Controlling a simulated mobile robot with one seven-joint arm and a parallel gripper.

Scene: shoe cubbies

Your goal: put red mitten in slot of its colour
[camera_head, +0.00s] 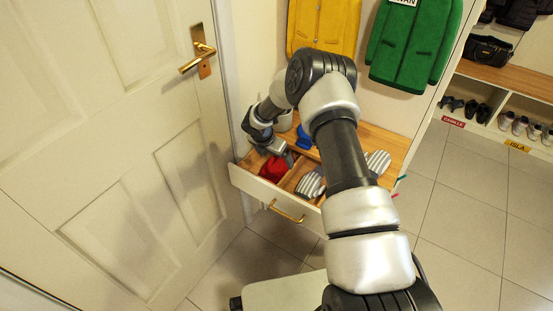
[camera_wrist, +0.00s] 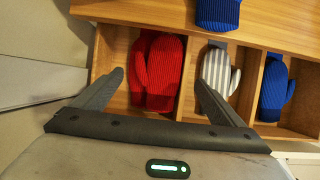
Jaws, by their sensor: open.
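A red mitten (camera_wrist: 164,72) lies in the left compartment of the open drawer (camera_wrist: 101,58); a second red one may lie partly under it, I cannot tell. The red also shows in the head view (camera_head: 273,168). My gripper (camera_wrist: 159,79) is open above this compartment, one finger on each side of the red mitten, and holds nothing. The right finger hangs over the divider and the grey-striped mitten (camera_wrist: 214,70) in the middle compartment. A blue mitten (camera_wrist: 273,88) lies in the right compartment.
Another blue knitted piece (camera_wrist: 218,13) lies on the wooden top behind the drawer. A second striped piece (camera_head: 379,162) shows right of my arm. A white door (camera_head: 130,140) stands close on the left. Yellow (camera_head: 325,22) and green (camera_head: 415,45) coats hang above.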

